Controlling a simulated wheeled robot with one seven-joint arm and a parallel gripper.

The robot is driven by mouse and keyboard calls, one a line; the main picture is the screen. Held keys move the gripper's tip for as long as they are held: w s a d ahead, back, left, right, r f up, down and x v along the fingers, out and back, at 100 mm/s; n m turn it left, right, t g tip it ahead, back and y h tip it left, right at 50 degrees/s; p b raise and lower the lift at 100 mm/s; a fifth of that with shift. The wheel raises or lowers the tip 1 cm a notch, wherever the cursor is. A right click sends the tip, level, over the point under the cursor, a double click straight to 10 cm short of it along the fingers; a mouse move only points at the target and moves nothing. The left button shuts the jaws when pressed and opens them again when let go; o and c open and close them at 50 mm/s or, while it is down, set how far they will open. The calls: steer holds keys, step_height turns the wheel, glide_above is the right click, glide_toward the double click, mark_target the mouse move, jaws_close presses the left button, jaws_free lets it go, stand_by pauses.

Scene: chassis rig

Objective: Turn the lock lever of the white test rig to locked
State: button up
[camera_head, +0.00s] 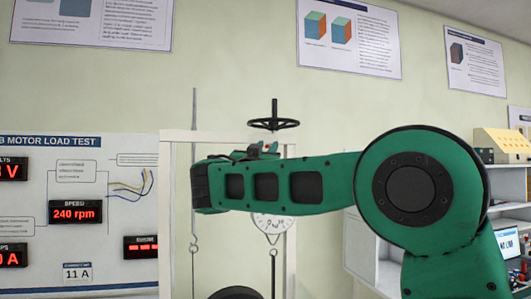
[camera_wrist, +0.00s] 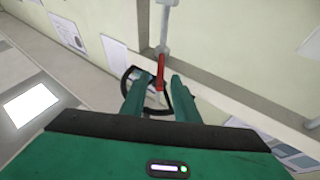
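The white test rig (camera_head: 176,160) stands at centre in the head view, partly hidden behind my green arm. A red lever (camera_wrist: 160,68) on a pale rod shows in the wrist view; its lower end reaches toward the gap between my fingertips. A small red spot also shows just above my arm in the head view. My gripper (camera_wrist: 156,84) has its two green fingers apart, one on each side of the lever's line. I cannot tell whether either finger touches the lever. The lock's markings cannot be read.
A black handwheel (camera_head: 273,124) tops the rig; a dark ring (camera_wrist: 131,82) shows behind my fingers in the wrist view. A dial (camera_head: 272,223) hangs below my arm. A motor test panel (camera_head: 80,180) is at left, and shelves (camera_head: 372,262) are at right.

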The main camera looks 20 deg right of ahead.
steer(key=shift+w, duration=0.1)
jaws_close()
stand_by(1.4)
